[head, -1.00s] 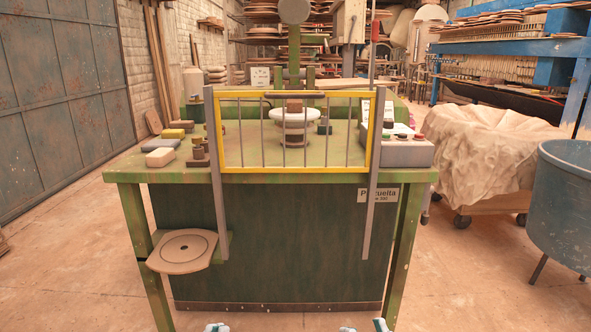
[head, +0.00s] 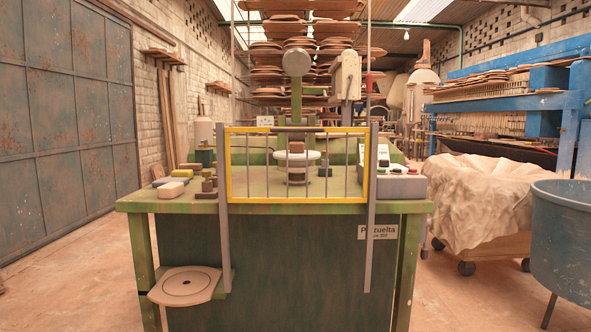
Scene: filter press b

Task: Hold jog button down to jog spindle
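A grey control box (head: 402,186) sits at the right end of the green bench top, just right of the yellow guard. Several small buttons are on its top, among them a dark one (head: 384,163) and a red one (head: 412,171). They are too small to read, so I cannot tell which is the jog button. Behind the guard bars, a pale round disc (head: 311,156) with a brown block (head: 296,147) on it stands mid-bench, apparently on the spindle. Neither of my grippers is in view.
The yellow barred guard (head: 229,165) stands between grey posts at the bench front (head: 160,206). Small blocks (head: 170,190) lie on the left. A round plate (head: 185,285) juts out low at the left. A blue tub (head: 560,240) and a cloth-covered cart (head: 480,200) stand right.

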